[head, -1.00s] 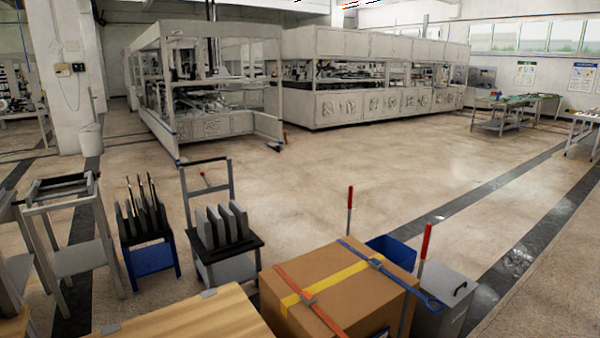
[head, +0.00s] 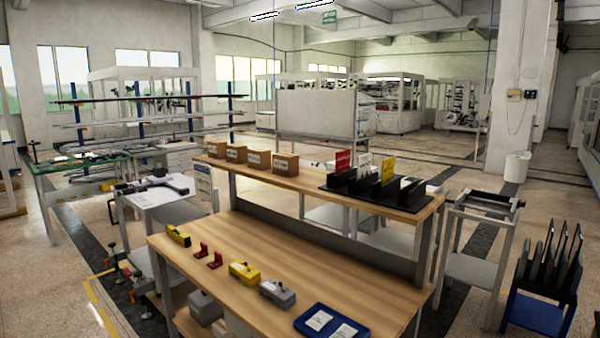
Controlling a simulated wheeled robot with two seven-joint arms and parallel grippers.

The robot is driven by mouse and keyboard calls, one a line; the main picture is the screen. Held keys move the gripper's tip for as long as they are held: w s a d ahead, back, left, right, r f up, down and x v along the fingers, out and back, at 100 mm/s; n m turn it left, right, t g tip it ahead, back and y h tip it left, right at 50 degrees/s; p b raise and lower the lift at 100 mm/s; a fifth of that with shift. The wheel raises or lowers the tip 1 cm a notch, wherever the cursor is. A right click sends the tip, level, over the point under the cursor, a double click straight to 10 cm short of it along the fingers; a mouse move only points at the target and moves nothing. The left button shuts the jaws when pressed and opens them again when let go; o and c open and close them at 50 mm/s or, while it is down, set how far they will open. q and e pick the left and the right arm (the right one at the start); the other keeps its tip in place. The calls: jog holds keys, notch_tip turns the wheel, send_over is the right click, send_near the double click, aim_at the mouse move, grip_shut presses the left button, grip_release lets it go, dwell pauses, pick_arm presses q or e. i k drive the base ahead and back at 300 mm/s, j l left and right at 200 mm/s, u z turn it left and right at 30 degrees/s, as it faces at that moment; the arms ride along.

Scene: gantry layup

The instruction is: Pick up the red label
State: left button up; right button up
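A red label (head: 343,161) stands upright in a black slotted rack (head: 345,187) on the raised shelf of a wooden workbench (head: 290,268). A white label (head: 364,167) and a yellow label (head: 388,167) stand to its right in the same rack. The red label's lower part is hidden by the rack. Neither of my grippers is in view.
Several small cardboard boxes (head: 258,160) stand left of the rack on the shelf. A yellow tool (head: 244,272), a grey tool (head: 277,293) and a blue tray (head: 332,328) lie on the lower worktop. A grey cart (head: 475,258) and a blue cart (head: 540,310) stand to the right.

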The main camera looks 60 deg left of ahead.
aim_at(342, 159)
jog(key=u, duration=1.6)
